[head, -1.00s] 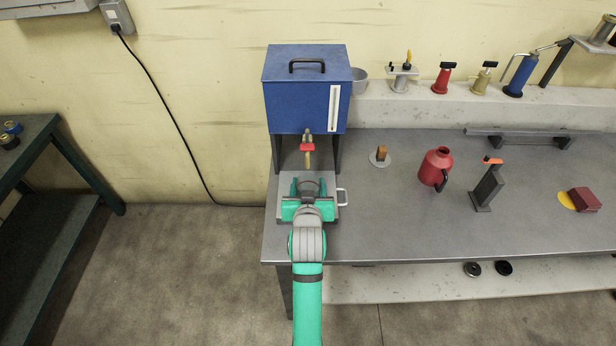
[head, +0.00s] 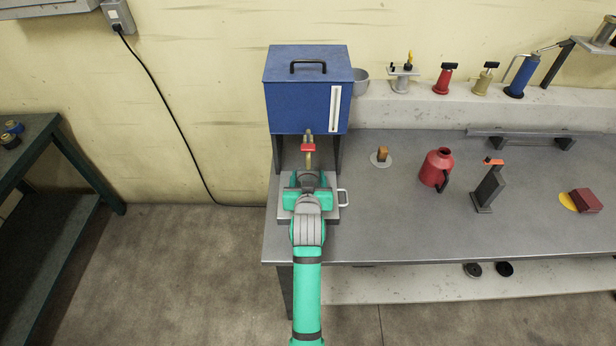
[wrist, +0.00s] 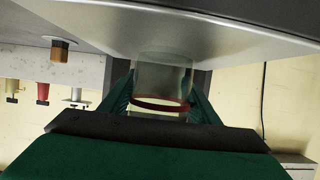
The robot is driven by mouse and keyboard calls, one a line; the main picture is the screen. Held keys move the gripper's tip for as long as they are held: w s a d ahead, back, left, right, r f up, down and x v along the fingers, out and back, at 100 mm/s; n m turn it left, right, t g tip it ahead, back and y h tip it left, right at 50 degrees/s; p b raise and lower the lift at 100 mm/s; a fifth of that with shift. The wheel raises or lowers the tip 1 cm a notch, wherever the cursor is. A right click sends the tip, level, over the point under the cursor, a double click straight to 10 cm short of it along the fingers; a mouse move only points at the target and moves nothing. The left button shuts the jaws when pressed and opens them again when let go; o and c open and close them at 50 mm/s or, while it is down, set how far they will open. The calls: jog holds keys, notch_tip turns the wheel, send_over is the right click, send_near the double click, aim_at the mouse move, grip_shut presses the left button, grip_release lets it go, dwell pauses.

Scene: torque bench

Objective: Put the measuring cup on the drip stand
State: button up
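The measuring cup (wrist: 162,78) is clear with a red rim and shows between my fingers in the wrist view. My gripper (wrist: 160,95) has a green finger against each side of it and appears shut on it. The wrist picture is upside down, and the cup's base is at or very near a grey surface. In the head view my gripper (head: 309,180) is over the drip stand, a grey platform (head: 334,213) in front of the blue tank; the wrist hides the cup there. I cannot tell whether the cup's base touches the stand.
The blue tank (head: 300,105) with a red-handled tap (head: 308,147) stands just behind and above my gripper. A red jug (head: 436,168) and a dark upright holder (head: 488,190) stand farther right on the bench (head: 400,225).

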jog(key=shift+o, duration=0.9)
jog(key=shift+r, duration=0.2)
jog(key=v, duration=1.2)
